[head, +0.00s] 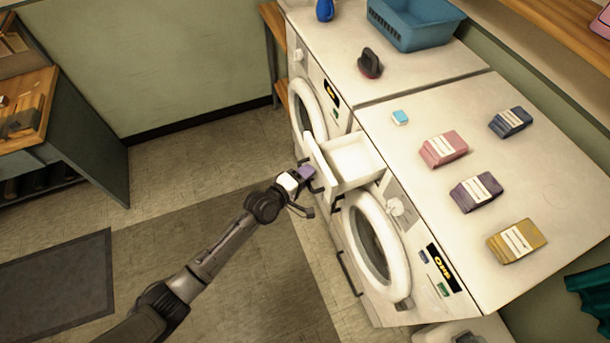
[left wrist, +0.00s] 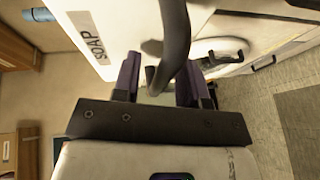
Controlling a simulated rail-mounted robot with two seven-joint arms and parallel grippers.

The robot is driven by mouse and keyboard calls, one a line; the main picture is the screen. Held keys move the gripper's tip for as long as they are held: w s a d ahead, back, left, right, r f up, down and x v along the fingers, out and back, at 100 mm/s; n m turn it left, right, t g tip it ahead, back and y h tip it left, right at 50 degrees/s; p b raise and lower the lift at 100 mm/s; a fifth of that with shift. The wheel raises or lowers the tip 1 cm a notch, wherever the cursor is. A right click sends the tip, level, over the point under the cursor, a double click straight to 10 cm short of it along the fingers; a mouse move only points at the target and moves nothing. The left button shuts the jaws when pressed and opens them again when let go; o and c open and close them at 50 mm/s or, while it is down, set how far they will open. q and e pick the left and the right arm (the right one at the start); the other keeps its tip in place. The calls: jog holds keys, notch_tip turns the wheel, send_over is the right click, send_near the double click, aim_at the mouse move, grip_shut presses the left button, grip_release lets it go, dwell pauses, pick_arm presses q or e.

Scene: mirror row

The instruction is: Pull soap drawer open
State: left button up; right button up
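The white soap drawer (head: 352,158) stands pulled out of the front of the near washing machine, and its empty inside shows in the head view. Its front, labelled SOAP, fills the upper part of the left wrist view (left wrist: 110,40). My left gripper (head: 309,181) is at the drawer's front. In the left wrist view, its purple-sided fingers (left wrist: 158,82) are apart, with the dark curved drawer handle (left wrist: 174,45) between them. A gap shows on the handle's left side; contact on the right is unclear. My right gripper is in neither view.
The near washer's round door (head: 375,245) is below the drawer. Several coloured boxes, including a pink one (head: 444,149), and a small blue block (head: 400,117) lie on the machine top. A blue basket (head: 415,22) stands further back. The floor before the machines is clear.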

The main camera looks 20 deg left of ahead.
pick_arm(q)
jog(key=shift+s, duration=0.1)
jog(key=v, duration=1.3)
jog(key=shift+s+b, duration=0.3)
jog(key=shift+b, duration=0.05)
jog(key=shift+a+r, duration=0.1)
jog(key=shift+a, duration=0.05)
